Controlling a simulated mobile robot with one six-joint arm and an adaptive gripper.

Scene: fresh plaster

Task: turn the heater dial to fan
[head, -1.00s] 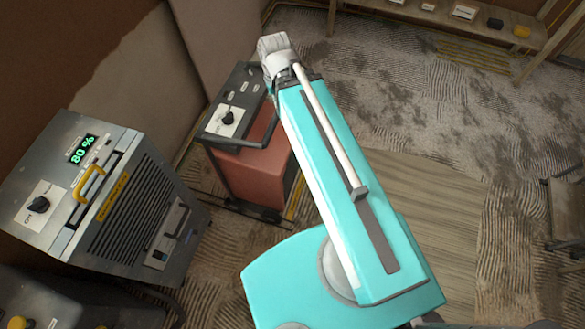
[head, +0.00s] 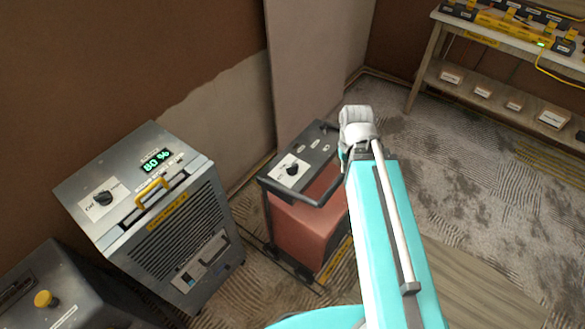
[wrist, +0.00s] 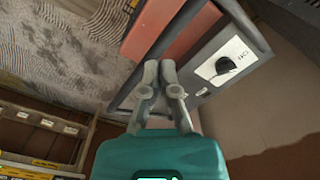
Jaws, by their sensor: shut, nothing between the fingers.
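A red box with a dark top and a tube frame, which looks like the heater (head: 304,235), stands on the floor left of my arm in the head view. Its black dial (head: 292,169) sits on a white plate on the top panel. The dial also shows in the wrist view (wrist: 226,65), right of my gripper; its printed marks are too small to read. My gripper (wrist: 159,70) is shut and empty, over the frame bar at the panel's edge, apart from the dial. In the head view my wrist hides the fingers.
A grey unit (head: 215,225) with an "80 %" display, a yellow handle and its own dial (head: 103,198) stands to the left. A dark box with a yellow knob (head: 43,298) is at lower left. A shelf (head: 490,95) stands at back right; the floor before it is clear.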

